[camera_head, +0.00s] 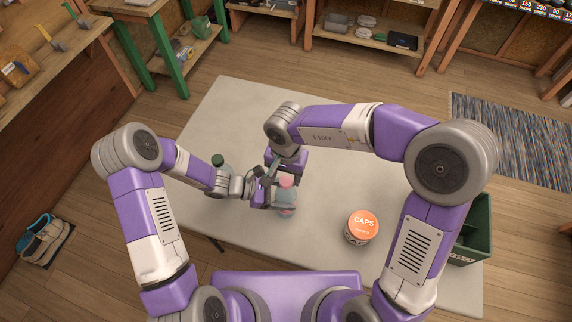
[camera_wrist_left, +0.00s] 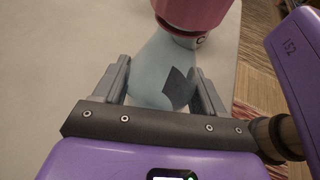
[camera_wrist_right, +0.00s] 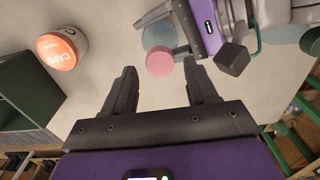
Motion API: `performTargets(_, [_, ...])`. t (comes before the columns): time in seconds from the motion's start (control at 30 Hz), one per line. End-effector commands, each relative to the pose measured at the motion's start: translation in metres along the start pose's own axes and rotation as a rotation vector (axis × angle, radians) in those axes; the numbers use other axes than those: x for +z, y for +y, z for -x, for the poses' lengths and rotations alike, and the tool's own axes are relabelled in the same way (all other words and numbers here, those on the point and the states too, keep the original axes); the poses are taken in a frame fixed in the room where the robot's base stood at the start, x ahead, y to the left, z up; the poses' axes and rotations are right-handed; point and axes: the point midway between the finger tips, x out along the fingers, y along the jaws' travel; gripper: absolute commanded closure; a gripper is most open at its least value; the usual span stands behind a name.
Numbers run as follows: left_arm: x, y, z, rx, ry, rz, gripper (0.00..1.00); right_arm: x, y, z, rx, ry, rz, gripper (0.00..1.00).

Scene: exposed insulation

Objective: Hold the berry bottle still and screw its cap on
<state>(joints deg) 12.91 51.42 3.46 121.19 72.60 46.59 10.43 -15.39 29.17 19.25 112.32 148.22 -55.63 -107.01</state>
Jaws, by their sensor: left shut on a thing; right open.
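The berry bottle (camera_head: 286,208) is pale blue and stands upright near the middle of the table. Its pink cap (camera_head: 286,182) sits at its top; the cap also shows in the left wrist view (camera_wrist_left: 192,12) and the right wrist view (camera_wrist_right: 160,61). I cannot tell how tightly it is seated. My left gripper (camera_wrist_left: 160,72) is shut around the bottle's body, below the cap, with one finger on each side. My right gripper (camera_wrist_right: 160,68) is open and empty, its fingers pointing toward the cap but apart from it. In the head view, the right wrist partly hides both grippers.
A tub marked CAPS (camera_head: 360,236) with an orange lid stands right of the bottle. A dark green crate (camera_head: 478,232) is at the table's right end. A bottle with a dark green cap (camera_head: 217,160) stands left, beside my left arm. The far table surface (camera_head: 235,105) is clear.

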Motion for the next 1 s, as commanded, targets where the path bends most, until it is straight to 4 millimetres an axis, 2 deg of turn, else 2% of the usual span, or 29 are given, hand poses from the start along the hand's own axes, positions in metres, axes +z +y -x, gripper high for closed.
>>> performTargets(0.1, [-0.001, 0.0, 0.0, 0.0, 0.001, 0.001, 1.0, 0.0, 0.0, -0.015, 0.001, 0.0, 0.001, 0.43])
performTargets(0.2, [-0.001, 0.0, 0.0, 0.0, 0.001, 0.001, 1.0, 0.0, 0.0, -0.022, 0.001, 0.0, 0.0, 0.43])
performTargets(0.57, [-0.001, 0.0, 0.0, 0.0, 0.001, 0.001, 1.0, 0.0, 0.0, -0.025, -0.001, 0.001, -0.001, 0.44])
performTargets(0.9, [-0.001, 0.0, 0.0, 0.0, 0.001, 0.001, 1.0, 0.0, 0.0, -0.025, 0.0, 0.001, -0.001, 0.96])
performTargets(0.93, [-0.001, 0.0, 0.0, 0.0, 0.001, 0.001, 1.0, 0.0, 0.0, -0.025, 0.0, 0.001, -0.001, 1.0])
performTargets(1.0, [-0.001, 0.0, 0.0, 0.0, 0.001, 0.001, 1.0, 0.0, 0.0, -0.025, -0.001, 0.001, -0.004, 1.0])
